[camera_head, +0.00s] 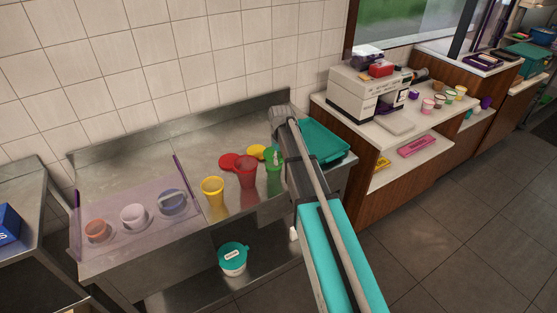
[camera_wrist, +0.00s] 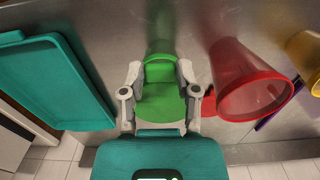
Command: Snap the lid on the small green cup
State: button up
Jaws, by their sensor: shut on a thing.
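The small green cup (camera_head: 275,181) stands on the steel counter, to the right of the red cup. A bright green lid (camera_wrist: 162,98) shows between the fingers of my gripper (camera_wrist: 160,100) in the wrist view and looks held by them. In the head view, the lid (camera_head: 273,154) is at the top of the green cup, partly behind my arm. The lid hides the cup's mouth, and I cannot tell whether it is seated on the rim or just above it.
A red cup (camera_head: 246,172) stands close on the left, with a yellow cup (camera_head: 213,192) beyond it. A red lid (camera_head: 229,161) and a yellow lid (camera_head: 256,152) lie behind. A teal tray (camera_head: 325,140) is close on the right. A clear guard (camera_head: 120,228) covers bowls at the left.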

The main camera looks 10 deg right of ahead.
jog(key=shift+f+b, duration=1.45)
jog(key=shift+f, duration=0.35)
jog(key=shift+w, duration=0.1)
jog(key=shift+f+b, duration=0.4)
jog(key=shift+b, duration=0.05)
dwell(2.0)
jog(key=o, duration=0.8)
jog(key=shift+o, duration=0.2)
jog(key=shift+o, duration=0.3)
jog(key=shift+o, duration=1)
